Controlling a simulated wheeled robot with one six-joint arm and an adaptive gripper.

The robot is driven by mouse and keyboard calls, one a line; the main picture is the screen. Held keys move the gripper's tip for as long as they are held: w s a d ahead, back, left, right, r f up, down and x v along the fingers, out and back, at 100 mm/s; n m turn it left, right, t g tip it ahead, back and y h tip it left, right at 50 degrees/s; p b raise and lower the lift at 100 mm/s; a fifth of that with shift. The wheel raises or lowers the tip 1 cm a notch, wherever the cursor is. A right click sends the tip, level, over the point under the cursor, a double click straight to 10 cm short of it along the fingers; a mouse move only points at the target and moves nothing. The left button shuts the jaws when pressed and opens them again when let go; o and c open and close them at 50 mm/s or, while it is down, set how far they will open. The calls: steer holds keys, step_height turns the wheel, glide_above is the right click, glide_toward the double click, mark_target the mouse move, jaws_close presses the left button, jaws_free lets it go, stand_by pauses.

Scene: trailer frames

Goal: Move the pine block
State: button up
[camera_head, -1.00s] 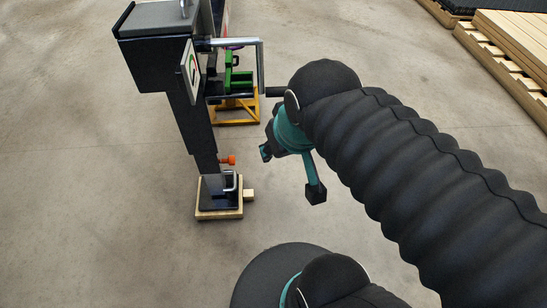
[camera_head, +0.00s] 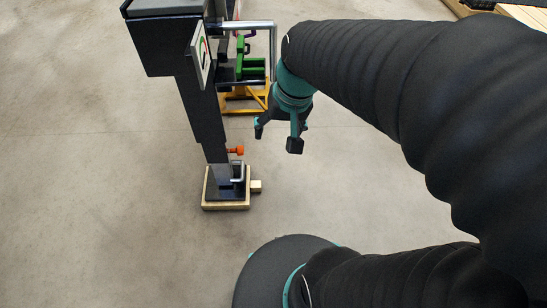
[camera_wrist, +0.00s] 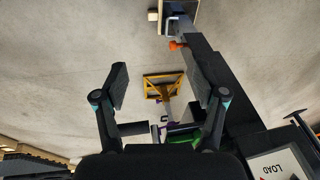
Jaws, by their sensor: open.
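A small pale pine block (camera_head: 256,186) sits on the floor at the right side of a pale wooden board (camera_head: 226,206) under the black leg's foot. I cannot tell whether it touches the board or is part of it. In the wrist view the block (camera_wrist: 153,16) is at the top edge, beside the board. My gripper (camera_head: 279,138) points down, above and beyond the block in the head view, and is apart from it. In the wrist view my gripper's fingers (camera_wrist: 158,88) are spread, with nothing between them.
The tall black leg (camera_head: 203,115) with its crank handle (camera_head: 273,50) stands close to the left of my gripper. An orange knob (camera_head: 236,150) sticks out above the foot. A yellow stand (camera_head: 240,108) is behind. Floor to the right of the block is clear.

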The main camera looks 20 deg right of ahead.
steer(key=w+d+f+m+g+y+b, duration=0.1)
steer(key=w+f+m, duration=0.1)
steer(key=w+f, duration=0.35)
steer(key=w+d+f+m+g+y+b, duration=0.1)
steer(key=w+f+m+g+b, duration=0.1)
steer(key=f, duration=0.6)
steer(key=m+t+y+b, duration=0.3)
steer(key=m+y+b, duration=0.15)
steer(key=m, duration=1.05)
glide_toward(256, 184)
steer(key=d+r, duration=0.2)
steer(key=d, duration=0.1)
steer(key=shift+s+r+y, duration=0.1)
steer(key=shift+s+y, duration=0.1)
steer(key=shift+y, duration=0.15)
steer(key=b+x, duration=0.1)
steer(key=x, duration=1.2)
steer(key=shift+a+f, duration=0.2)
steer(key=shift+f, duration=0.1)
jaws_close()
